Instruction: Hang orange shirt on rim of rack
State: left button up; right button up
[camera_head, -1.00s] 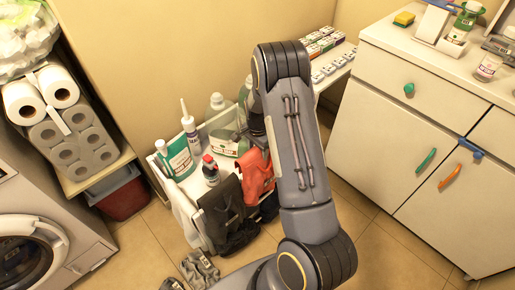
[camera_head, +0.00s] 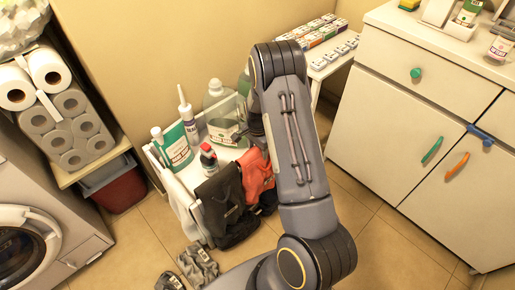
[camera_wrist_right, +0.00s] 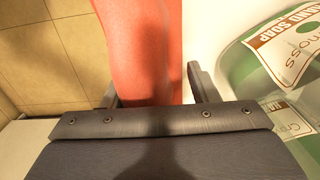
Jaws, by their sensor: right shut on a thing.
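The orange shirt (camera_head: 258,178) hangs at the front right of the white rack (camera_head: 228,154), beside a black garment (camera_head: 222,200) draped over the front rim. My arm covers the shirt's right part, so I cannot tell whether it rests on the rim. In the right wrist view the shirt (camera_wrist_right: 145,45) runs between the fingers of my right gripper (camera_wrist_right: 152,85), which is shut on it. In the head view my right forearm hides most of this gripper. My left gripper is not in view.
Bottles stand on the rack, including a large green one (camera_head: 222,112), a green-white one (camera_head: 172,148) and a red-capped one (camera_head: 208,158). A white cloth (camera_head: 180,202) hangs at its left. Grey shoes (camera_head: 198,265) lie on the floor. A cabinet (camera_head: 420,130) stands right, a washer (camera_head: 40,220) left.

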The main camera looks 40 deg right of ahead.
jog(key=o, duration=1.5)
jog(key=shift+c, duration=0.2)
notch_tip(320, 180, up, 8)
jog(key=shift+f+p, duration=0.1)
jog(key=shift+p, duration=0.8)
